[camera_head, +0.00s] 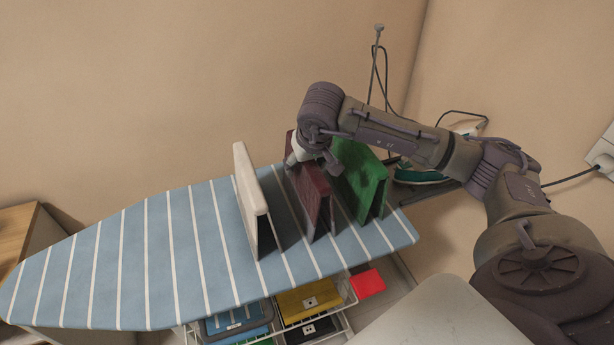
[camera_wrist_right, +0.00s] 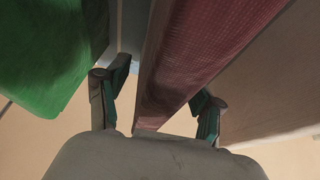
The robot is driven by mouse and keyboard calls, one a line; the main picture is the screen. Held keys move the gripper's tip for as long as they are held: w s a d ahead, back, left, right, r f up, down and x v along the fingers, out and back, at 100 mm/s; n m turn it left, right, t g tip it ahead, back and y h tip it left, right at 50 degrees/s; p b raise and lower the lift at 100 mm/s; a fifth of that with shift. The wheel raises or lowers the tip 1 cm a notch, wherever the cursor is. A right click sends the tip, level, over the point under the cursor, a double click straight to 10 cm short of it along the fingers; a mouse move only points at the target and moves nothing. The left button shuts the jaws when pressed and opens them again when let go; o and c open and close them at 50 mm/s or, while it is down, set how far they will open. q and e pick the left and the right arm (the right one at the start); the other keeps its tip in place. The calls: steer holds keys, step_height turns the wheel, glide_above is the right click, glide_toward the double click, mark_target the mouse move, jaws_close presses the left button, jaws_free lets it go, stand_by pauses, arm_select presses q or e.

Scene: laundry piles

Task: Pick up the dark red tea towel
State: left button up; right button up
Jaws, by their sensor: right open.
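The dark red tea towel (camera_head: 311,196) stands folded on edge on the ironing board, between a cream folded towel (camera_head: 250,196) and a green one (camera_head: 361,180). My right gripper (camera_head: 318,158) is at the top of the dark red towel and hides part of it. In the right wrist view the dark red towel (camera_wrist_right: 195,60) runs between the two open fingers (camera_wrist_right: 160,98). The green towel (camera_wrist_right: 50,45) is to the left there, and a pale brown surface, likely the cream towel (camera_wrist_right: 265,85), is to the right. My left gripper is not in view.
The blue and white striped ironing board (camera_head: 130,258) is bare to the left of the towels. An iron (camera_head: 425,175) rests at its right end, with a cord and a pole behind. A wire rack (camera_head: 345,290) with folded cloths sits below.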

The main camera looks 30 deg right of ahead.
steer(key=shift+f+b, duration=0.25)
steer(key=shift+b, duration=0.15)
stand_by(0.4)
jaws_close()
